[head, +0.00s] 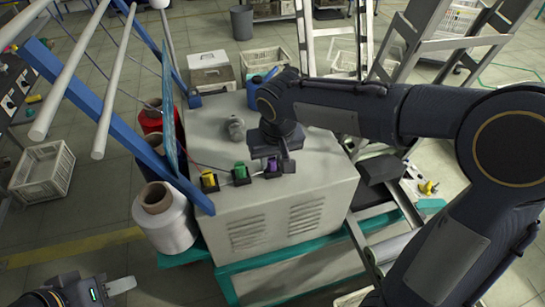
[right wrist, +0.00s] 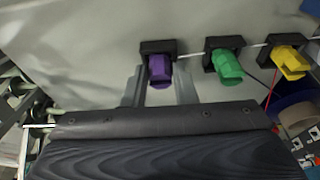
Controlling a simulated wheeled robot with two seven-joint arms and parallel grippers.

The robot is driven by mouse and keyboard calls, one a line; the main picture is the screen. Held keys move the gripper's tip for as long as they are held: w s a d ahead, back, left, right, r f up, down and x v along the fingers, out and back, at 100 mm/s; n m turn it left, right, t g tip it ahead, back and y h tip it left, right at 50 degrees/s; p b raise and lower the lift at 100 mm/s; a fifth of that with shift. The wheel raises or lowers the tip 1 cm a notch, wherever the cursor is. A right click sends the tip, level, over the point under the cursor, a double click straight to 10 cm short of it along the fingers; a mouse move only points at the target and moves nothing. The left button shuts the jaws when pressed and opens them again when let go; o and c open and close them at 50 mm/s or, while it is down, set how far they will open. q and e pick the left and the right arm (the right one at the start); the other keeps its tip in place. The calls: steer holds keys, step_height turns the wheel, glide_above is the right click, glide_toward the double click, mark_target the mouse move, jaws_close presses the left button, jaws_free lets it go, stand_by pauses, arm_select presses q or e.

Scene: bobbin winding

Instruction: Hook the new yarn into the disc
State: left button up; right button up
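A thin blue disc (head: 172,120) stands nearly edge-on beside the left side of the grey machine box (head: 275,215). A white yarn cone (head: 165,222) and a red yarn cone (head: 152,120) stand to its left. A thin red strand (right wrist: 272,88) shows at the right of the wrist view. My right gripper (right wrist: 160,88) is open, its fingers on either side of a purple knob (right wrist: 159,69); contact is unclear. In the head view, the right gripper (head: 276,165) is partly hidden by its own wrist. My left gripper (head: 121,286) is at the bottom left, away from the machine.
A green knob (head: 240,171) and a yellow knob (head: 209,180) sit in a row left of the purple one. A blue frame with white rollers (head: 75,70) stands at the left. A white crate (head: 42,170) lies on the floor.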

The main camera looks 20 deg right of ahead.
steer(key=c, duration=0.4)
steer(key=p+v, duration=0.2)
steer(key=w+p+v, duration=0.1)
steer(key=p+v, duration=0.1)
steer(key=shift+r, duration=0.4)
steer(key=shift+c, duration=0.2)
steer(key=shift+f, duration=0.1)
